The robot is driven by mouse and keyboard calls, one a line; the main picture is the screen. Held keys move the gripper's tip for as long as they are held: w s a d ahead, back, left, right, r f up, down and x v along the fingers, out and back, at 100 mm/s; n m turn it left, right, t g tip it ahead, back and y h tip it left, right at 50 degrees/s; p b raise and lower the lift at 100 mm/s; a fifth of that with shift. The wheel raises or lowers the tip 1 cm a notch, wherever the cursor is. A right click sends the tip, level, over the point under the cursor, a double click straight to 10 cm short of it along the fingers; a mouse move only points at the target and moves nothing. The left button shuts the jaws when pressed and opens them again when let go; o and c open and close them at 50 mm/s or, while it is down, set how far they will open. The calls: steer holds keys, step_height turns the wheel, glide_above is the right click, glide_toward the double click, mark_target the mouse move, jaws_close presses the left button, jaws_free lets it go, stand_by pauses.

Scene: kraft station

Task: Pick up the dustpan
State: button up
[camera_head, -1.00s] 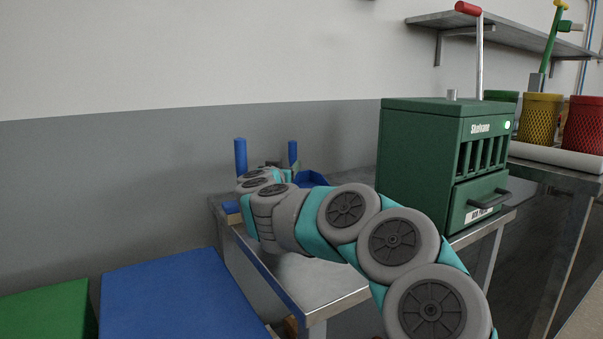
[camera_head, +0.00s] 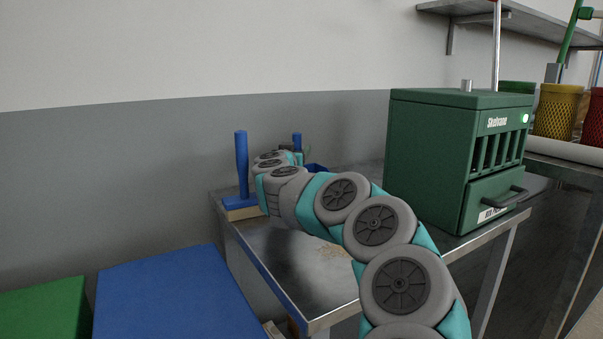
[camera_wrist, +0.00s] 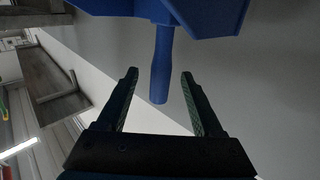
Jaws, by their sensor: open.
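The blue dustpan shows in the wrist view, its wide pan (camera_wrist: 215,14) at the top and its handle (camera_wrist: 161,65) pointing down toward my gripper (camera_wrist: 160,82). My gripper is open. The handle's end lies between the two fingers, with a visible gap on each side. In the head view my arm covers most of the dustpan; a blue piece of the pan (camera_head: 317,168) and the upright handle (camera_head: 297,142) show behind my wrist. My fingertips are hidden there.
A blue-handled brush (camera_head: 242,172) stands at the left end of the metal table (camera_head: 310,265). A green machine (camera_head: 430,160) stands on the table to the right. Blue (camera_head: 170,295) and green (camera_head: 40,310) lids are at lower left. The wall is close behind.

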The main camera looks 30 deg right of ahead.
steer(key=shift+x, duration=1.45)
steer(key=shift+a, duration=0.1)
jaws_close()
